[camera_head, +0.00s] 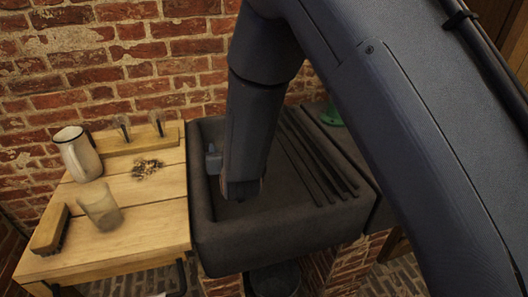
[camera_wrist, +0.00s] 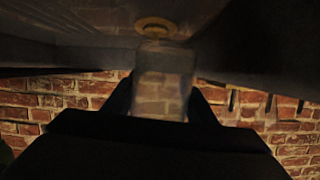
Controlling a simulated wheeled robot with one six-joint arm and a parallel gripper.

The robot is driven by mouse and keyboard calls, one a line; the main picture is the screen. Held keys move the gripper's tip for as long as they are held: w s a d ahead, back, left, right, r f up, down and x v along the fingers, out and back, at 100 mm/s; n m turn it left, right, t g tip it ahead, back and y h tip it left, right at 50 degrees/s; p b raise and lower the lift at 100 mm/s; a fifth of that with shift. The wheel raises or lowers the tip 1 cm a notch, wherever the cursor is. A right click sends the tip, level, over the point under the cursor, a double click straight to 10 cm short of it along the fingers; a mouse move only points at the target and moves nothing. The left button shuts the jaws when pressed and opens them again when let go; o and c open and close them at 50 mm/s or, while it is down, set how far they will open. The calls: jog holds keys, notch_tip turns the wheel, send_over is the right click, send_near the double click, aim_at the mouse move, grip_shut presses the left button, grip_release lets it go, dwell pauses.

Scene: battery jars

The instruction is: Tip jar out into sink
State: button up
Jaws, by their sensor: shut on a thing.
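My gripper (camera_wrist: 160,102) is shut on a clear glass jar (camera_wrist: 164,75), which shows between its two dark fingers in the wrist view. The jar's mouth end points toward the sink's round yellowish drain (camera_wrist: 156,27), and I see no contents clearly. The dark stone sink (camera_head: 222,243) stands right of the wooden table in the head view. My arm reaches down over its basin, and the arm hides the jar and fingers there. The jar's exact tilt is hard to tell.
The wooden table (camera_head: 150,235) holds another clear glass (camera_head: 100,207), a white jug (camera_head: 77,153), a brush (camera_head: 50,230), a wooden rack (camera_head: 140,140) and a dark crumbly heap (camera_head: 146,168). A ridged drainboard (camera_head: 315,160) and a green object (camera_head: 331,115) lie right. A brick wall stands behind.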

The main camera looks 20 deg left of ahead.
jog(key=d+r+m+g+y, duration=0.1)
jog(key=m, duration=0.2)
jog(key=w+d+r+m+y+b, duration=0.1)
jog(key=r+m+y, duration=0.1)
jog(key=m, duration=0.1)
jog(key=w+d+r+m+g+y+b, duration=0.1)
jog(key=m, duration=0.1)
jog(key=shift+w+r+m+g, duration=0.2)
jog(key=shift+m+g, duration=0.1)
jog(key=shift+m, duration=0.1)
dwell(0.6)
jog(key=shift+r+m+y, duration=0.3)
jog(key=shift+m, duration=0.2)
jog(key=shift+w+d+f+m+y+b, duration=0.15)
jog(key=shift+d+f+m+b, duration=0.1)
jog(key=shift+f+b, duration=0.2)
jog(key=shift+w+d+f+m+y+b, duration=0.15)
jog(key=shift+f+m+b, duration=0.1)
jog(key=shift+f+b, duration=0.2)
jog(key=shift+w+d+f, duration=0.1)
jog(key=shift+d+f, duration=0.05)
jog(key=shift+f, duration=0.05)
